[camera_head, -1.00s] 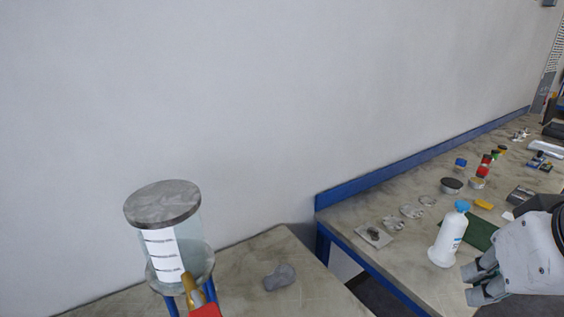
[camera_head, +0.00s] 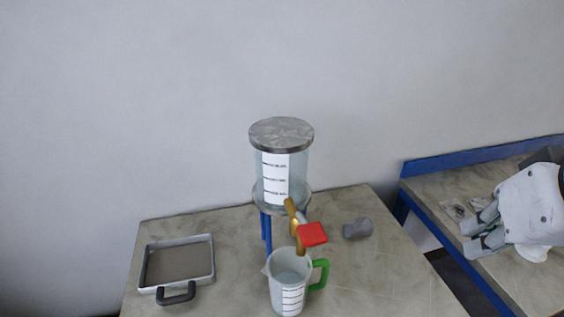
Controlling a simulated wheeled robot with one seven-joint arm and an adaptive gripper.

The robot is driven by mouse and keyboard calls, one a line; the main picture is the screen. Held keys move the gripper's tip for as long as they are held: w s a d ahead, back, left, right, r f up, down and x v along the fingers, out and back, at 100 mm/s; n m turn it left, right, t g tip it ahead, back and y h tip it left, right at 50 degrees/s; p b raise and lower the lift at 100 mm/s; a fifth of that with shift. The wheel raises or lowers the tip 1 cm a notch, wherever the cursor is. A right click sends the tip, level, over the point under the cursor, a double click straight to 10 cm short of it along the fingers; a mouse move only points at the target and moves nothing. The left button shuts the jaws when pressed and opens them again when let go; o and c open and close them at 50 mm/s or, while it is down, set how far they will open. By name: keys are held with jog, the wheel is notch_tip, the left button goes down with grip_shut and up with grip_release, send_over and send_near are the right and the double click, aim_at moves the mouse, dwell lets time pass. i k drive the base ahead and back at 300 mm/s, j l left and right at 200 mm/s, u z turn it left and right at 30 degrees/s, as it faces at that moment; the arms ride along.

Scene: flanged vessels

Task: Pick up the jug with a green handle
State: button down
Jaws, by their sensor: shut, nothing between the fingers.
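The jug (camera_head: 287,279) is pale and see-through with a white scale on its front and a green handle (camera_head: 320,274) on its right side. It stands upright on the near table, below the brass tap (camera_head: 297,222) with a red lever of a flanged glass vessel (camera_head: 271,178). My gripper (camera_head: 478,236) is at the right of the head view, over the right-hand bench and well apart from the jug. It is shut and empty. Whether the jug holds any liquid is hard to tell.
The vessel stands on blue legs behind the jug. A metal tray (camera_head: 212,264) with a dark handle lies left on the table (camera_head: 350,292). A grey lump (camera_head: 357,228) lies right of the tap. A gap separates the table from the blue-edged bench (camera_head: 532,290).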

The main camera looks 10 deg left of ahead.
aim_at(288, 274)
jog(key=u, duration=2.8)
jog(key=z, duration=2)
jog(key=k+j+u, duration=0.25)
jog(key=k, duration=0.25)
jog(key=k+j+u, duration=0.25)
jog(key=k, duration=0.3)
jog(key=l, duration=0.1)
